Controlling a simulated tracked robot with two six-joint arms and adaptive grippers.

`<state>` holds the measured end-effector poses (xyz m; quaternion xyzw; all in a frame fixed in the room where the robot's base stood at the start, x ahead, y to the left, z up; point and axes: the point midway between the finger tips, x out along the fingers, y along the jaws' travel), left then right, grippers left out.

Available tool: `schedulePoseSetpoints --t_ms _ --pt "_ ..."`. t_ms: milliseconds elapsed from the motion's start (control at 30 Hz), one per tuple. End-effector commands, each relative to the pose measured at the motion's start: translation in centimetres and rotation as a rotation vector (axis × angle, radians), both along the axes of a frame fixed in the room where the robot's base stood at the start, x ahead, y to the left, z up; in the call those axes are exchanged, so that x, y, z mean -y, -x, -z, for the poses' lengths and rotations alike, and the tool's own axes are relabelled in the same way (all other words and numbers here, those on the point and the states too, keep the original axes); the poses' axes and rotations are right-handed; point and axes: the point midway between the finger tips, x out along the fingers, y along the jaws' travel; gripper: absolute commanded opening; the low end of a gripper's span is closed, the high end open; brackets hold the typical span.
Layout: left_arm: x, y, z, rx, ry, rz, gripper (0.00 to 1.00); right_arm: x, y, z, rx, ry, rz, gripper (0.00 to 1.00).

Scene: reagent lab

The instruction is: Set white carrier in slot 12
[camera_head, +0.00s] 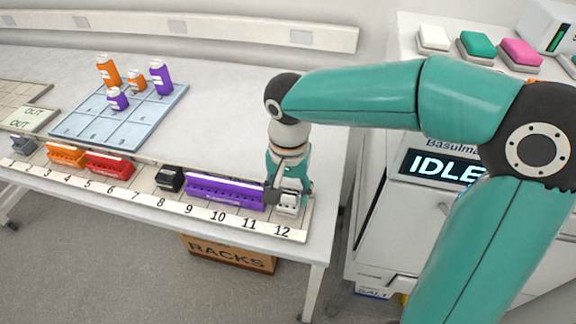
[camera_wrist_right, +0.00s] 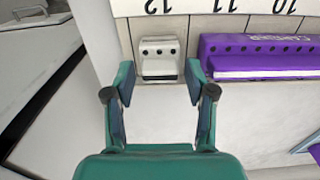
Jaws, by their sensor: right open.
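The white carrier (camera_head: 288,206) stands upright on the numbered rail (camera_head: 297,234), directly behind the label 12. It also shows in the right wrist view (camera_wrist_right: 159,60), with several dark holes in its face. My right gripper (camera_head: 287,180) is just over and behind it, partly covering it in the head view. In the wrist view, the right gripper (camera_wrist_right: 159,82) is open, with its fingertips apart on either side of the carrier's near end and nothing held between them. My left gripper is not in view.
A long purple carrier (camera_head: 225,191) stands close to the left of the white one. A black block (camera_head: 170,179), a red rack (camera_head: 110,165) and an orange rack (camera_head: 66,155) stand farther along the rail. A blue tray (camera_head: 125,128) holds several bottles. The bench between tray and arm is clear.

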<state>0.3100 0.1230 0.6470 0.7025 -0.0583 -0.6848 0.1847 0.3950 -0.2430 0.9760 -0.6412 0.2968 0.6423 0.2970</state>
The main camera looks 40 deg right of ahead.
Motion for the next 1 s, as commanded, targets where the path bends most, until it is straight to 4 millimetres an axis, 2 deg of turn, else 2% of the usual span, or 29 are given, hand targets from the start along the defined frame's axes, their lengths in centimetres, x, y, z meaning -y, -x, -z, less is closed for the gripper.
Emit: schedulePoseSetpoints --t_ms 33,200,400,600,1000 --pt "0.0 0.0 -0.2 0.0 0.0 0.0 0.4 0.0 -0.1 -1.2 0.006 0.0 -0.001 0.55" --pt "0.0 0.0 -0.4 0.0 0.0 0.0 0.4 -0.1 -0.1 -4.8 0.006 -0.001 -0.002 0.55" --pt "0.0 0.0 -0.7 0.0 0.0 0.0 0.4 -0.1 -0.1 -7.7 0.003 0.0 -0.002 0.55" --pt "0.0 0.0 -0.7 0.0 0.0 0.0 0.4 0.0 0.0 -8.6 0.001 0.001 -0.002 0.55" --pt "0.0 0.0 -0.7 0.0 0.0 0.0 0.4 -0.1 -0.1 -8.6 0.0 0.0 -0.003 0.55"
